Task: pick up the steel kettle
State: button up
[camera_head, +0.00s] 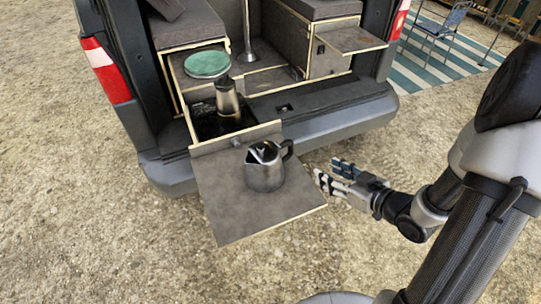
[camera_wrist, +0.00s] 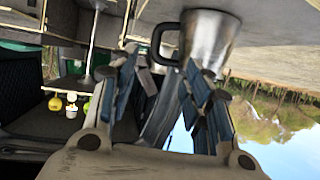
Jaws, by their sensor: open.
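The steel kettle (camera_head: 265,172), a shiny jug with a dark handle on its right side, stands upright on the grey fold-out board (camera_head: 222,205) behind the van. In the wrist view, which is upside down, the kettle (camera_wrist: 212,38) is at the top with its black handle (camera_wrist: 162,42) to the left. My gripper (camera_head: 331,173) is open and empty, just right of the kettle's handle and off the board's right edge. In the wrist view my gripper (camera_wrist: 165,78) points toward the handle; its fingers appear apart from the kettle.
A taller metal pot (camera_head: 228,97) stands on the dark stove (camera_head: 207,122) behind the board's lip. A green round plate (camera_head: 207,64) lies further inside the van. A table post (camera_head: 247,35) stands at the back.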

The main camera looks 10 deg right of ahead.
jog(key=b, duration=0.2)
send_near(292, 151)
jog(key=x, duration=0.3)
jog(key=shift+a+f, duration=0.15)
jog(key=shift+f, duration=0.25)
jog(key=x, duration=0.1)
jog(key=b+x, duration=0.1)
jog(key=x, duration=0.3)
jog(key=shift+w+r, duration=0.3)
jog(key=shift+c, duration=0.4)
grip_shut()
